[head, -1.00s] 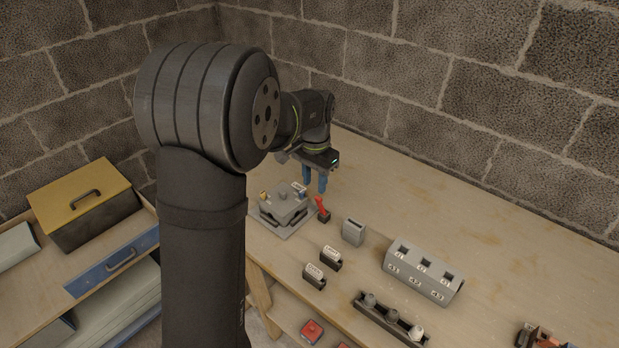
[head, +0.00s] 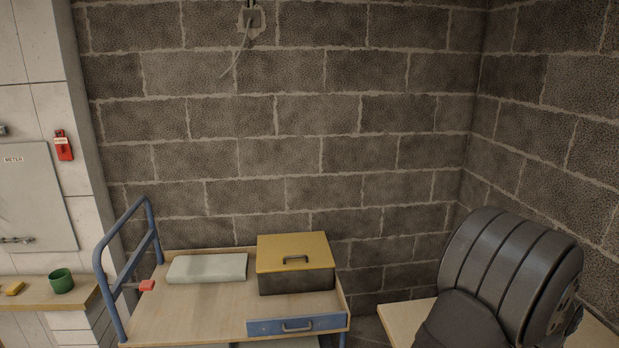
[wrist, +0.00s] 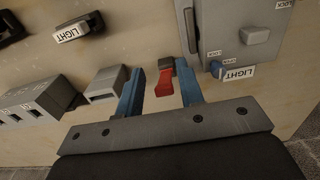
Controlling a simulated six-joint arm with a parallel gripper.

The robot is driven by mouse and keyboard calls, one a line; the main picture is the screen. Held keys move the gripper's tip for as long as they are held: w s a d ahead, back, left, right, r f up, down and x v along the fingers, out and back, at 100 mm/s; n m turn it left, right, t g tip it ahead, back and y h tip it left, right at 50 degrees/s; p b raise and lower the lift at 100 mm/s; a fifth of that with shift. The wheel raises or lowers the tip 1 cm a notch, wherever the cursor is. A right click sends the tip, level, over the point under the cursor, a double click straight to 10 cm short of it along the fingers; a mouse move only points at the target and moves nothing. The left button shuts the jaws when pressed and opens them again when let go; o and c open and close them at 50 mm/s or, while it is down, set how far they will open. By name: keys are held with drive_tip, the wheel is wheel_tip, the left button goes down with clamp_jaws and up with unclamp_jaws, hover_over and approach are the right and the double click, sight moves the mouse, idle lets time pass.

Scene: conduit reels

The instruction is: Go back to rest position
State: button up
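My gripper (wrist: 161,66) shows in the wrist view with its two blue fingers apart, so it is open. A small red lever on a dark base (wrist: 165,80) lies between the fingers in the picture, and nothing appears gripped. The grey unit (wrist: 228,22) with LOCK labels is right of the fingers, with a LIGHT tag (wrist: 236,73) at its near edge. A grey slotted holder (wrist: 107,84) is left of the fingers. In the head view only a dark joint of my arm shows at the lower right; my gripper is outside that view.
In the wrist view, a LIGHT-labelled piece (wrist: 80,28) and a grey multi-slot block (wrist: 38,100) are on the left. The head view shows a cart with a yellow-lidded box (head: 295,263), a grey flat item (head: 207,268) and a blue drawer (head: 297,325). A green cup (head: 61,281) stands far left.

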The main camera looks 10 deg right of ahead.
drive_tip(key=shift+r, duration=0.1)
wheel_tip(320, 180, up, 6)
drive_tip(key=a+f, duration=0.1)
drive_tip(key=f, duration=0.5)
drive_tip(key=a+f, duration=0.1)
drive_tip(key=f, duration=0.2)
drive_tip(key=shift+a, duration=0.3)
drive_tip(key=f, duration=0.2)
drive_tip(key=a+f, duration=0.1)
drive_tip(key=shift+f, duration=0.4)
drive_tip(key=shift+r, duration=0.4)
drive_tip(key=shift+d+f, duration=0.1)
